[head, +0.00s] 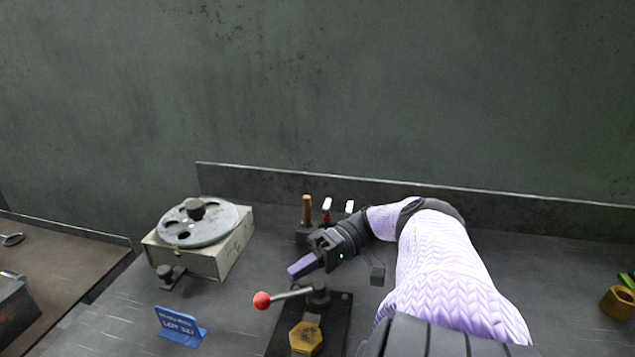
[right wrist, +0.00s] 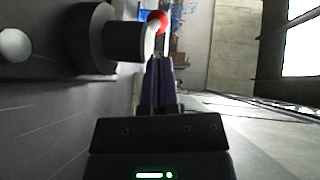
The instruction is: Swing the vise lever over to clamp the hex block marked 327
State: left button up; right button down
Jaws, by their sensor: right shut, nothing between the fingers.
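The vise lever (head: 292,295) has a red ball knob (head: 262,300) and points left from its dark pivot (head: 318,293) on a dark base plate (head: 338,325). A brass-coloured hex block (head: 305,338) sits on the plate in front of the pivot; no number is readable on it. My right gripper (head: 303,267) is shut and empty, just behind the lever, its purple fingers pointing left. In the right wrist view, the fingers (right wrist: 160,82) point toward the lever's red knob (right wrist: 157,20); whether they touch the lever I cannot tell. My left gripper is not in view.
A blue sign reading LOT 327 (head: 181,328) stands left of the vise. A beige box with a round slotted disc (head: 197,224) is at back left. A rack of handled tools (head: 326,212) stands behind my right gripper. A yellow pot (head: 617,302) is at far right.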

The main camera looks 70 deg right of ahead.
jog(key=b+v, duration=0.3)
jog(key=shift+s+d+f, duration=0.15)
jog(key=shift+d+f, duration=0.05)
jog(key=shift+d, duration=0.25)
jog(key=shift+s+d+r, duration=0.1)
jog(key=shift+d+r, duration=0.05)
jog(key=shift+r, duration=0.1)
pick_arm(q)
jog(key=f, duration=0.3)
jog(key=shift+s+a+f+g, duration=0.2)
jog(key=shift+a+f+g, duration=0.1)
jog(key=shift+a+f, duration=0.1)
